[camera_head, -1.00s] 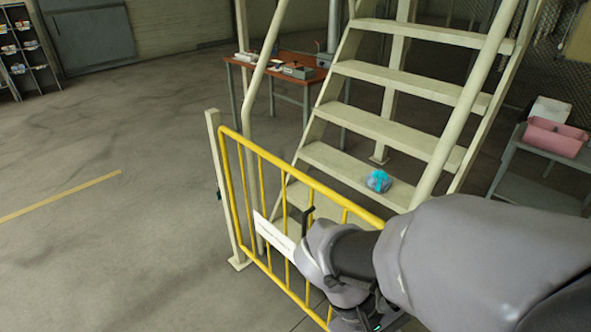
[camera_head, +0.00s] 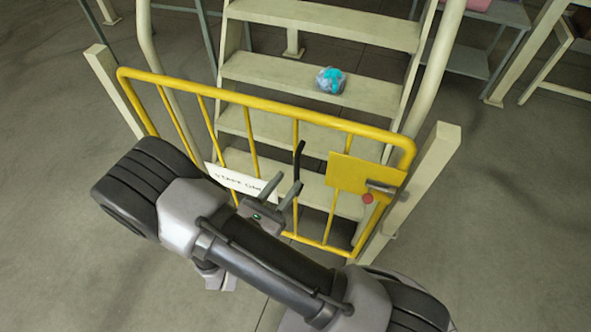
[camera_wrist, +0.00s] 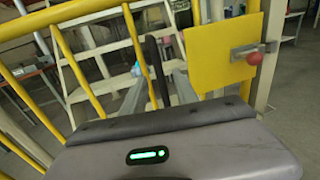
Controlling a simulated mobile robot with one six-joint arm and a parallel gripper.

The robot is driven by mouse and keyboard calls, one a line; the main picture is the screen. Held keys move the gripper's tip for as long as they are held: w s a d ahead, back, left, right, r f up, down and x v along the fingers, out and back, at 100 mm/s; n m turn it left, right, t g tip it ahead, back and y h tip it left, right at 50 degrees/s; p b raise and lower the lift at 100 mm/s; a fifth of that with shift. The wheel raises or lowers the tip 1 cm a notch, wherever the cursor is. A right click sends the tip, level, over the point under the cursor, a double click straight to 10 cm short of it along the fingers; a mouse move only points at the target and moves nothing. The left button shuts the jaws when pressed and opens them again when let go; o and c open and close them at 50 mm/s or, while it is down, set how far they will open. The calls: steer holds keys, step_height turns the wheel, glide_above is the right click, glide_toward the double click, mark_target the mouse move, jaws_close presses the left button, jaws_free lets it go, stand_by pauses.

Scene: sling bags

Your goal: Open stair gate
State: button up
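The yellow stair gate (camera_head: 262,103) stands across the foot of the stairs, its right end against a cream post (camera_head: 424,178). A yellow plate (camera_head: 352,172) is at that end, with a grey latch bar (camera_head: 385,187) and a red knob (camera_head: 367,198). The wrist view shows the plate (camera_wrist: 215,60) and knob (camera_wrist: 253,58) right of my fingers. My gripper (camera_head: 286,184) is in front of the gate's middle, left of the latch, fingers apart and empty. A dark upright piece (camera_wrist: 155,70) shows between the fingers; I cannot tell what it belongs to.
A white sign (camera_head: 240,183) hangs on the gate behind my gripper. A blue and grey bundle (camera_head: 330,80) lies on a stair step (camera_head: 270,75). Another cream post (camera_head: 112,85) stands at the gate's left end. Open floor (camera_head: 500,230) lies to the right.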

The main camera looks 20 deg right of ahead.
mark_target(295, 170)
steer(key=b+x, duration=0.1)
steer(key=x, duration=0.5)
steer(key=shift+w, duration=0.1)
steer(key=shift+c, duration=0.5)
jaws_close()
stand_by(0.6)
